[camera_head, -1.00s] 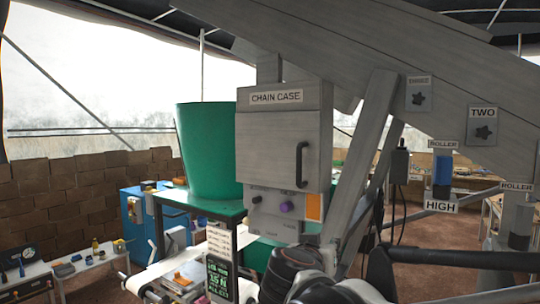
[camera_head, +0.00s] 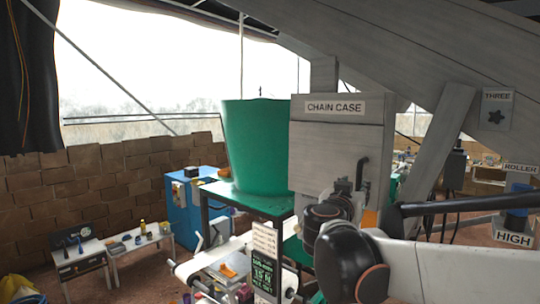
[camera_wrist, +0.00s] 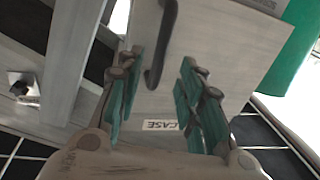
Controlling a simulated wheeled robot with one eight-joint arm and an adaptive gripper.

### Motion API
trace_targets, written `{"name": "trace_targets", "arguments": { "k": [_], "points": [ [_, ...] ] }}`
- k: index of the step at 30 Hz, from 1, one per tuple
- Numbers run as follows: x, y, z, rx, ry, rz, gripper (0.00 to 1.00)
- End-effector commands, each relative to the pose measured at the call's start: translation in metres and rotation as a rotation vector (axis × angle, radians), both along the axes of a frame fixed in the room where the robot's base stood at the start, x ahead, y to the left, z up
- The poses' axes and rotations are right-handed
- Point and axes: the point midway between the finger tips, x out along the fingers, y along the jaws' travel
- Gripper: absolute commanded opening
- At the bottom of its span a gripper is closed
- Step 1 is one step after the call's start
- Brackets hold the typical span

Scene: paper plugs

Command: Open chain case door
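The chain case (camera_head: 325,150) is a grey box with a "CHAIN CASE" label (camera_head: 335,108), and its door looks closed. A dark bar handle (camera_head: 362,172) is on the right side of the door. My gripper (camera_head: 343,188) is in front of the door by the handle, with the arm hiding the case's lower part. In the wrist view, my gripper (camera_wrist: 160,62) is open, its green-padded fingers on either side of the handle (camera_wrist: 162,40). The handle is nearer the left finger, and I see no clear grip on it.
A green bin (camera_head: 255,145) stands on a table left of the case. A slanted grey beam (camera_head: 440,140) rises right of it. A conveyor (camera_head: 190,270), a blue cabinet (camera_head: 175,205) and a side table (camera_head: 80,265) are further left.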

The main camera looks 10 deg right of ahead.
Motion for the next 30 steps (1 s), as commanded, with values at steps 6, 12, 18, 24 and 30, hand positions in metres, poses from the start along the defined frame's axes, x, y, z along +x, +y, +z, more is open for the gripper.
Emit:
{"name": "trace_targets", "arguments": {
  "k": [6, 12, 18, 24, 30],
  "points": [
    [0.032, -0.027, 0.002, 0.000, 0.000, -0.003, 0.35],
    [0.049, -0.042, 0.001, 0.000, 0.000, -0.002, 0.35],
    [0.056, -0.048, 0.000, 0.000, 0.000, -0.001, 0.35],
    [0.056, -0.048, 0.000, 0.001, 0.001, 0.000, 0.35],
    [0.056, -0.048, 0.000, 0.001, 0.001, -0.001, 0.01]
  ]
}}
